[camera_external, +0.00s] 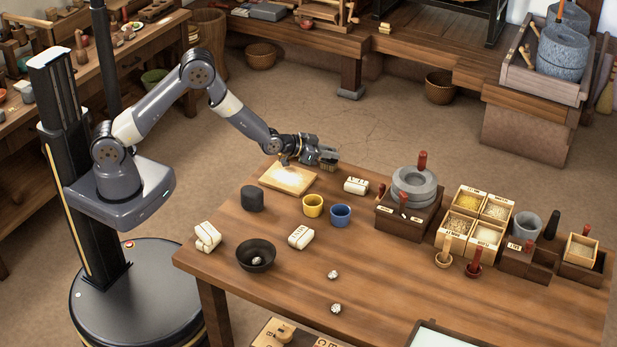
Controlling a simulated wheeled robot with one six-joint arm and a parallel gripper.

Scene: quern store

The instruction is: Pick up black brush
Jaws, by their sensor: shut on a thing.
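My gripper (322,154) is at the end of my outstretched arm, near the far edge of the wooden table (380,295). It is shut on the black brush (328,164), a small dark thing with brownish bristles that point down below the fingers. Much of the brush is hidden by the fingers. The brush is just right of a light wooden board (287,178) with pale powder on it. I cannot tell whether the bristles touch the table.
A white labelled bag (356,186), a yellow cup (313,206) and a blue cup (340,215) stand near the gripper. A stone quern (413,187) and a box of grain compartments (459,222) are to the right. A dark bowl (256,255) is nearer; the front middle is mostly clear.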

